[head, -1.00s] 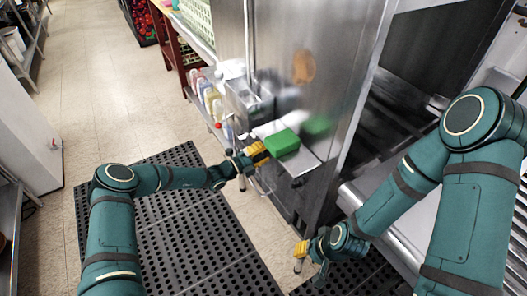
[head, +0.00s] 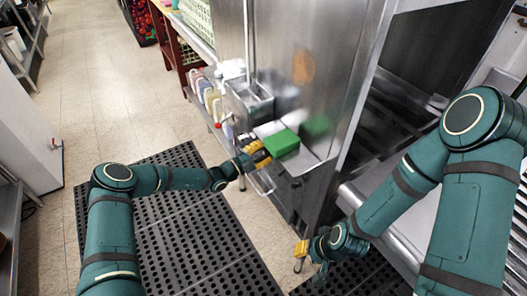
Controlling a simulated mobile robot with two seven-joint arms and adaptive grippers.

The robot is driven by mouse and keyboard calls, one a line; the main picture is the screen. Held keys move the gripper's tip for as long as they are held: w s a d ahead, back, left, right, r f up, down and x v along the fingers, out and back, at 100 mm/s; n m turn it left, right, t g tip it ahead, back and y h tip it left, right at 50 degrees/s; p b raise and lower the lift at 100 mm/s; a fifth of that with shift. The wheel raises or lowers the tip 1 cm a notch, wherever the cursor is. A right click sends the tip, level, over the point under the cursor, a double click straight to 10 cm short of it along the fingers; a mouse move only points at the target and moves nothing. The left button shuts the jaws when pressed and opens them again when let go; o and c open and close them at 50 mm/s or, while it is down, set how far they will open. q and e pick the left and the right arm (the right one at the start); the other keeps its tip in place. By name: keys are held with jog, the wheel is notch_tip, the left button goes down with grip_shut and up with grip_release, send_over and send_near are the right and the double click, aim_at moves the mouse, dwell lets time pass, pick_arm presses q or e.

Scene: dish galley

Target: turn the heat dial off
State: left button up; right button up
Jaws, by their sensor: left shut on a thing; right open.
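My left gripper (head: 262,156), with yellow and black fingers, is at the front of a small steel unit (head: 312,164) that bears a green block (head: 281,142). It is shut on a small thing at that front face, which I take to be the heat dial. The fingers hide it, so its pointer and marks cannot be read. My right gripper (head: 300,254) is open and empty, low in front of the steel counter and well apart from the unit.
A steel bin (head: 250,97) and several bottles (head: 211,98) are to the left on a shelf. A dark knob (head: 297,183) is below the green block. Perforated black mats (head: 205,245) cover the floor.

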pick_arm(q)
jog(key=o, duration=1.2)
jog(key=shift+o, duration=0.2)
jog(key=v, duration=1.2)
jog(key=shift+d, duration=0.1)
